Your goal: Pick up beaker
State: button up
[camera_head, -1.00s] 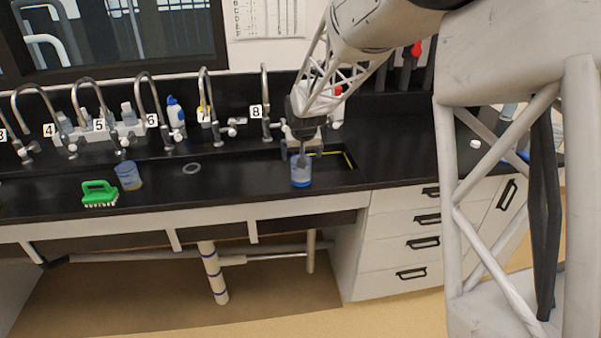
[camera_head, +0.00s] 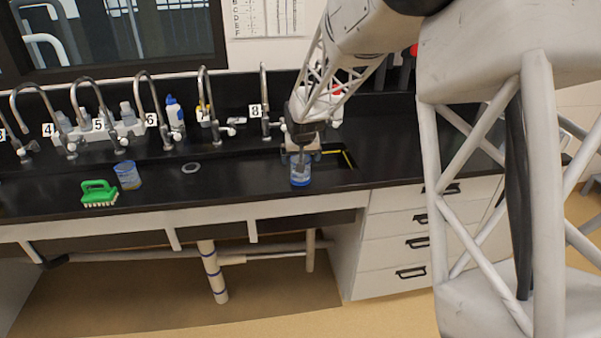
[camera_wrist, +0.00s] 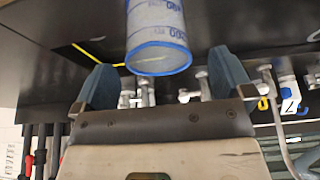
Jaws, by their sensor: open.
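A clear beaker with blue markings and a blue rim (camera_head: 300,180) stands on the black counter near its front edge, below tap 8. My gripper (camera_head: 301,160) is just above and behind it, and partly hides its top. In the wrist view the beaker (camera_wrist: 157,35) appears between the lines of the two blue fingers, at and beyond their tips. The fingers (camera_wrist: 162,62) are spread wide, with a gap on both sides of the beaker. I see no finger touching it. A second, similar beaker (camera_head: 128,175) stands on the counter at the left.
A green brush (camera_head: 98,192) lies left of the second beaker. Numbered taps (camera_head: 205,100) line the back of the counter, with bottles (camera_head: 175,115) among them. A sink opening with a yellow edge (camera_head: 347,158) is right of my gripper. The counter between the two beakers is mostly clear.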

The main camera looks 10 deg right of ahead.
jog(key=shift+w+x, duration=0.1)
jog(key=shift+x, duration=1.2)
jog(key=shift+w+x, duration=0.15)
jog(key=shift+x, duration=1.15)
jog(key=shift+d+r, duration=0.1)
jog(key=shift+d, duration=0.05)
jog(key=c, duration=1)
jog(key=shift+r, duration=0.1)
jog(key=shift+r, duration=0.7)
notch_tip(320, 180, up, 2)
jog(key=shift+r, duration=0.1)
jog(key=s+r, duration=0.1)
jog(key=s, duration=1.5)
jog(key=shift+d, duration=0.35)
